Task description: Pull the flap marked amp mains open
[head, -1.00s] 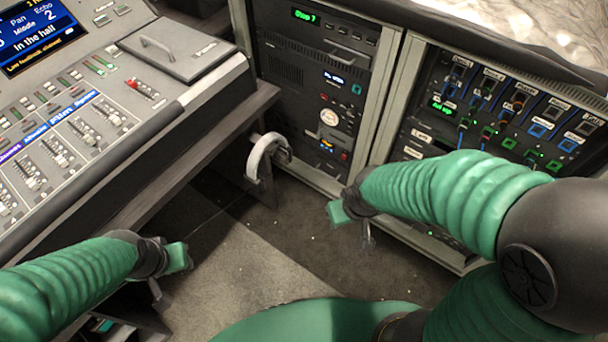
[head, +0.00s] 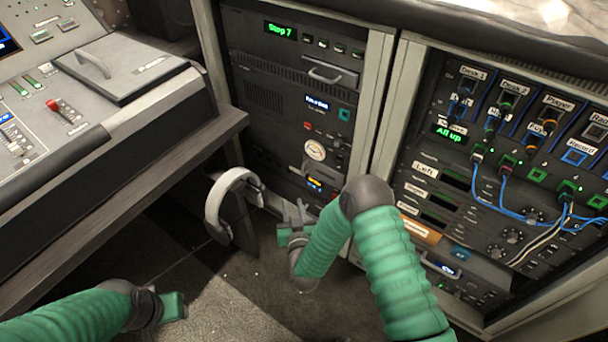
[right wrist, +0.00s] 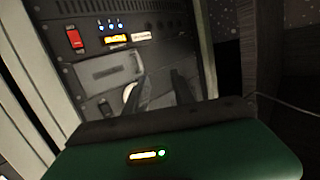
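The words amp mains are not readable in any view, so I cannot say for sure which part is the flap. In the right wrist view a grey panel with a pale bar (right wrist: 112,70) sits low on the rack front, below a white label (right wrist: 114,37) too blurred to read. My right gripper (head: 297,212) is low in front of the left rack. Its two dark fingers (right wrist: 160,92) stand apart in the wrist view, close to the panel's lower right, with nothing seen between them. My left gripper (head: 172,306) is at the lower left, its fingers not clear.
A red switch (right wrist: 75,39) is left of small lit lamps. A pale curved handle-like piece (head: 228,200) stands left of my right gripper. The mixing desk (head: 130,130) fills the left. The right rack (head: 480,215) has blue cables hanging in front.

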